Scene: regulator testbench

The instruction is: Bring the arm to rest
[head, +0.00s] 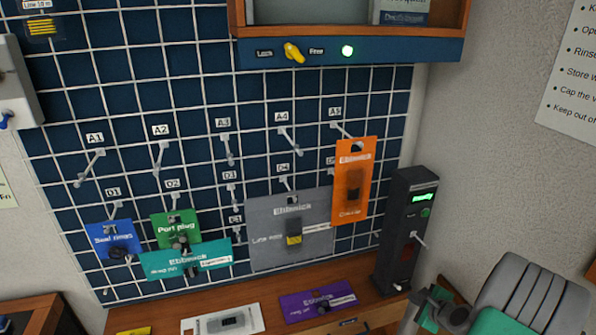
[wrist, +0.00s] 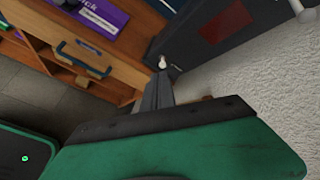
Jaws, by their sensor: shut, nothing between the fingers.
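My gripper (head: 424,297) is at the lower right of the head view, just right of the foot of a black upright device (head: 396,250). In the wrist view its narrow dark fingers (wrist: 158,82) are together with nothing between them. They point toward a small white-tipped peg (wrist: 162,62); I cannot tell whether they touch it. My green and grey arm parts fill the lower right of the head view and the bottom of the wrist view.
A wire grid carries hooks and hanging packets, including an orange one (head: 353,185) and a large grey one (head: 266,240). A purple packet (head: 318,302) and a white packet (head: 222,320) lie on the wooden bench (head: 270,290). A wall (head: 500,140) stands close on the right.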

